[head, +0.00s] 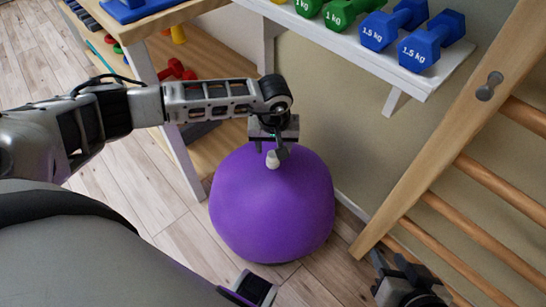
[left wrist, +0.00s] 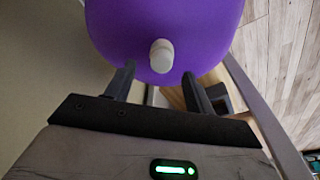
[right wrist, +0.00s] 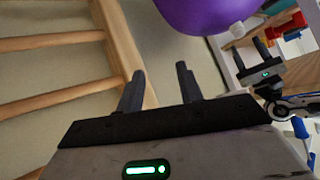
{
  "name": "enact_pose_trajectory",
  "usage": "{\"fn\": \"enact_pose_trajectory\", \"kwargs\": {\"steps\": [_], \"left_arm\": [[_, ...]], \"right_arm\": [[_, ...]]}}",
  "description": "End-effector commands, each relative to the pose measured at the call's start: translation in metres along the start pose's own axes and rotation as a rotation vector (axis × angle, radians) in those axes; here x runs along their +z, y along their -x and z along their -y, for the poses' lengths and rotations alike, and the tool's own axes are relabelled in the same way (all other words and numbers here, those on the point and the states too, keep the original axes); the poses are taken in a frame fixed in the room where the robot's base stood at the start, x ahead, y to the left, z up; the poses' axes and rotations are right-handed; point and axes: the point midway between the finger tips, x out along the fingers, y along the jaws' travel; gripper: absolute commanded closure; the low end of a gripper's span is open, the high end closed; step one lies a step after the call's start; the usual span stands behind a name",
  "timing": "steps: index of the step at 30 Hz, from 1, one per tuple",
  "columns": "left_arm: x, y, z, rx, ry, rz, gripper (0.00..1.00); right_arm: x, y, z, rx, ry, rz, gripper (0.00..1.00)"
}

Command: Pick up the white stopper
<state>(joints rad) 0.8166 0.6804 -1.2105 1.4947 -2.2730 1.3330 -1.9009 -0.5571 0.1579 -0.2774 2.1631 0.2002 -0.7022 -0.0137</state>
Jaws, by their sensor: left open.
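The white stopper (head: 273,159) sticks out of the purple ball (head: 272,208), on the upper part of it in the head view. In the left wrist view the stopper (left wrist: 161,56) stands just beyond the fingertips, roughly midway between them. My left gripper (head: 273,150) is open and close to the stopper, with nothing held. Whether a finger touches the stopper cannot be told. The stopper (right wrist: 237,29) also shows in the right wrist view, near the left gripper. My right gripper (right wrist: 160,85) is open and empty, low at the right by the wooden ladder frame.
A wooden wall ladder (head: 440,130) with rungs stands at the right, close to my right gripper. A white shelf (head: 350,60) with green and blue dumbbells (head: 432,40) is above and behind the ball. A wooden rack (head: 150,60) stands at the left. Plank floor surrounds the ball.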

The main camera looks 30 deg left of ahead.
Motion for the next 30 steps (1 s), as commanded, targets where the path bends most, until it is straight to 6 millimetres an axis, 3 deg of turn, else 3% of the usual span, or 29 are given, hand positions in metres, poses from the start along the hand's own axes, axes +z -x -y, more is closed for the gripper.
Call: {"fn": "enact_pose_trajectory", "kwargs": {"steps": [1, 6, 15, 20, 30], "left_arm": [[0.002, -0.013, 0.002, -0.002, 0.003, 0.004, 0.46], [0.001, -0.033, 0.002, 0.0, 0.002, 0.002, 0.46], [0.0, -0.035, 0.002, 0.001, 0.001, 0.001, 0.46], [0.0, -0.035, 0.002, 0.001, 0.001, 0.001, 0.91], [-0.001, -0.034, 0.002, 0.001, 0.001, 0.0, 0.93]], "right_arm": [[0.004, -0.004, -0.001, -0.001, 0.0, 0.001, 0.64], [-0.002, -0.004, 0.0, -0.006, 0.005, -0.035, 0.64], [-0.011, 0.001, 0.003, -0.01, 0.01, -0.061, 0.64], [-0.008, 0.0, 0.003, -0.011, 0.009, -0.055, 0.64], [-0.006, 0.0, 0.003, -0.011, 0.009, -0.049, 0.64]]}}
